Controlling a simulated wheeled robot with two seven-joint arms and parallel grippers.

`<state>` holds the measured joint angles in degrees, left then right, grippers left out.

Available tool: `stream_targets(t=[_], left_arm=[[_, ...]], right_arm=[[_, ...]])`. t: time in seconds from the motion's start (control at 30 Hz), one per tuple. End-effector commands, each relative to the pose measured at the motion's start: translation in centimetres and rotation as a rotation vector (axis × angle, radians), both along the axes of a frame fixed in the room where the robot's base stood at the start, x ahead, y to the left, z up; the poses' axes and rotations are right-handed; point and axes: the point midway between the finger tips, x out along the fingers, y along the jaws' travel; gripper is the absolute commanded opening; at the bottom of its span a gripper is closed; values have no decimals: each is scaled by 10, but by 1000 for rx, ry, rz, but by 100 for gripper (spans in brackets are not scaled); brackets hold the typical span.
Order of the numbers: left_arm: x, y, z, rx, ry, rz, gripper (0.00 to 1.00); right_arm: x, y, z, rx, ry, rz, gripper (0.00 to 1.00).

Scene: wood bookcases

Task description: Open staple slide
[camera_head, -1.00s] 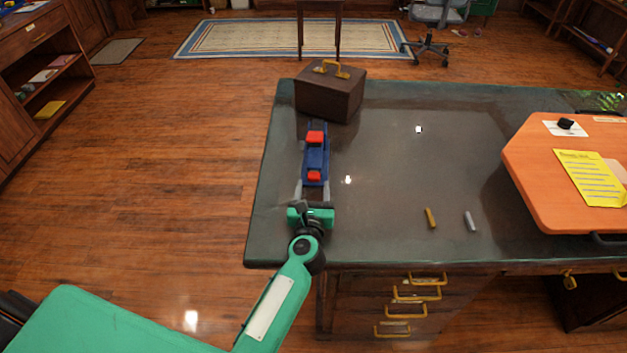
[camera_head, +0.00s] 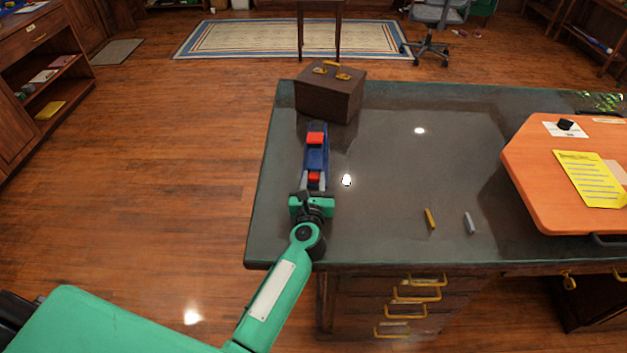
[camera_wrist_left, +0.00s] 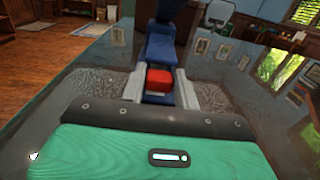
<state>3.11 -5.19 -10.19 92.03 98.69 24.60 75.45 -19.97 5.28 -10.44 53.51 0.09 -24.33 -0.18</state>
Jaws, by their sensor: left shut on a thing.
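A blue stapler (camera_head: 316,158) with red parts lies on the dark desk top, its length running away from me. A red piece shows at its near end (camera_head: 314,177) and a larger one towards its far end. My left gripper (camera_head: 313,186) is at the near end, with its two grey fingers on either side, shut on the stapler. In the left wrist view the stapler (camera_wrist_left: 160,50) stands between the fingers, and its red piece (camera_wrist_left: 160,79) is level with them. I cannot tell whether the staple slide is out. My right gripper is not in view.
A brown case (camera_head: 328,97) with gold handles stands just beyond the stapler. A yellow stick (camera_head: 430,218) and a grey stick (camera_head: 469,222) lie to the right. An orange board (camera_head: 540,185) holding a yellow sheet (camera_head: 590,178) covers the desk's right side. The middle of the desk (camera_head: 400,170) is clear.

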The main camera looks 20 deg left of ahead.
Motion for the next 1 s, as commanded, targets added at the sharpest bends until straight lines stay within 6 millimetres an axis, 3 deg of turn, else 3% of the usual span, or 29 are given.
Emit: stream_targets(t=[0.17,0.53,0.97,1.0], left_arm=[[-9,-3,0,-2,0,0,0],[-65,-17,-1,-1,2,-1,0],[-72,-18,0,0,1,-1,0],[-72,-18,0,0,1,0,38]], right_arm=[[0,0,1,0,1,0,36],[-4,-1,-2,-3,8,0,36],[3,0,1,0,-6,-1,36],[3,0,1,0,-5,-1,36]])
